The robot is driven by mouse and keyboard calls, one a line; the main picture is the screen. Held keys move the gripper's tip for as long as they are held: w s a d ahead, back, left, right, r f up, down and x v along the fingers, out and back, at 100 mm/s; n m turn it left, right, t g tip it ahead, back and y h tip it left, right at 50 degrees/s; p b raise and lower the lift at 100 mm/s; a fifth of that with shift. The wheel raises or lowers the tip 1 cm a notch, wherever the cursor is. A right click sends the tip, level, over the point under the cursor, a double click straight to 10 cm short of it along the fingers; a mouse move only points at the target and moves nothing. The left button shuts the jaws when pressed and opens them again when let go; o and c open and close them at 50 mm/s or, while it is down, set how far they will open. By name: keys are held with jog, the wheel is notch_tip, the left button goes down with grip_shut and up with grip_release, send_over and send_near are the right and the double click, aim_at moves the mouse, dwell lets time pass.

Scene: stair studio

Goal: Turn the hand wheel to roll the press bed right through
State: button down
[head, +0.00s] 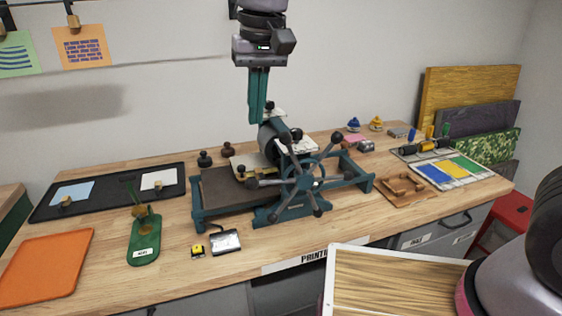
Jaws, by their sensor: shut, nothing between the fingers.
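The dark press bed (236,190) lies flat in the frame and reaches out mostly to the left of the roller (270,145). The roller is partly hidden behind the wheel. My gripper (257,122) points down with its long teal fingers shut and empty. In the picture it shows above and left of the wheel, in front of or over the roller; I cannot tell its exact depth.
A black tray (102,205), an orange board (48,267), a green stand (144,244), a tape measure (198,251) and a small grey box (225,241) lie left and front. Bare tabletop shows in front of the wheel.

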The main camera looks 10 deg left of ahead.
send_near(252, 179)
jog(key=f, duration=0.4)
jog(key=w+a+f, duration=0.1)
jog(key=f, duration=0.1)
jog(key=shift+f, duration=0.4)
jog(key=shift+s, duration=0.1)
